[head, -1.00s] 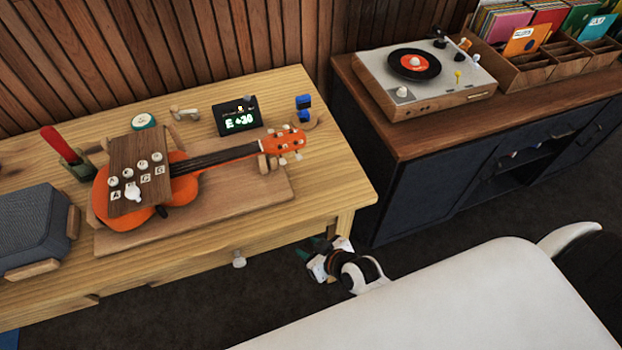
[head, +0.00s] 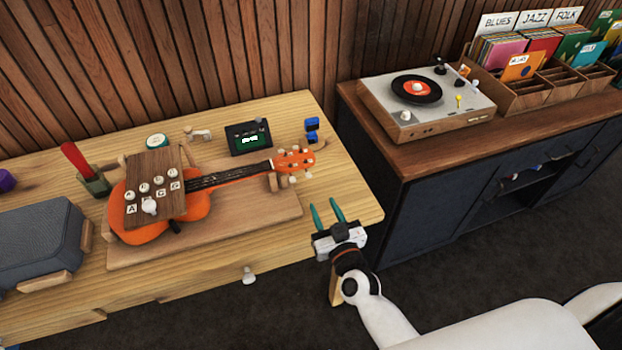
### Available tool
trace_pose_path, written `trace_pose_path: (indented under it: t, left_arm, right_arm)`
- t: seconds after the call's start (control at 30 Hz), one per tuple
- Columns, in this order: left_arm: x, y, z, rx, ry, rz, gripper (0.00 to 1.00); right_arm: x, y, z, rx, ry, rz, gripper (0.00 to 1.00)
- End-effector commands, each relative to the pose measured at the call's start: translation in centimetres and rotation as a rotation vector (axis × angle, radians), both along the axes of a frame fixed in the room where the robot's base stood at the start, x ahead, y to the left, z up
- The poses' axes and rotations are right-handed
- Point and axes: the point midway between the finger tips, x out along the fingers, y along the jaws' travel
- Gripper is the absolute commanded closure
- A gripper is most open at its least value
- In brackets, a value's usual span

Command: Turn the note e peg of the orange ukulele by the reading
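The orange ukulele (head: 195,207) lies on a wooden board (head: 240,222) on the table, its neck pointing right. Its headstock (head: 292,161) with several pale pegs rests by a small wooden support. A wooden panel with lettered knobs (head: 153,178) covers part of the body; A, C and G can be made out. A dark tuner (head: 248,138) stands behind the neck; its lit reading is too small to tell. My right gripper (head: 328,217) is open and empty, its green fingers over the table's front right edge, apart from the headstock. My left gripper is not in view.
A grey speaker (head: 42,240) sits at the left, near a red-handled tool in a green holder (head: 88,172). A blue item (head: 312,128) stands behind the headstock. A dark cabinet with a turntable (head: 430,95) and record bins is at the right.

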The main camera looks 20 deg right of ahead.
Motion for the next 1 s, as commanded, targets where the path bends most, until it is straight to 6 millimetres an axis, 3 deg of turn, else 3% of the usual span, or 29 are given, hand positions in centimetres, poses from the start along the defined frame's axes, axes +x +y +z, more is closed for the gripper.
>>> trace_pose_path:
  t: [0.3, 0.5, 0.93, 1.0]
  left_arm:
    - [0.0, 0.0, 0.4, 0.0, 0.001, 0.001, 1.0]
    - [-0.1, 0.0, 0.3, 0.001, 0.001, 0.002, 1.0]
    - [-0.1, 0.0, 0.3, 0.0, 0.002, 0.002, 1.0]
    - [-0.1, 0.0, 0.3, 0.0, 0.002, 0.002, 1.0]
  right_arm:
    - [6.5, 0.2, 0.2, 0.0, -0.002, 0.002, 0.62]
    - [9.3, 0.3, 0.1, -0.001, 0.0, 0.002, 0.62]
    - [10.4, 0.4, 0.0, 0.0, 0.002, 0.002, 0.62]
    - [10.4, 0.4, 0.0, 0.0, 0.002, 0.002, 0.7]
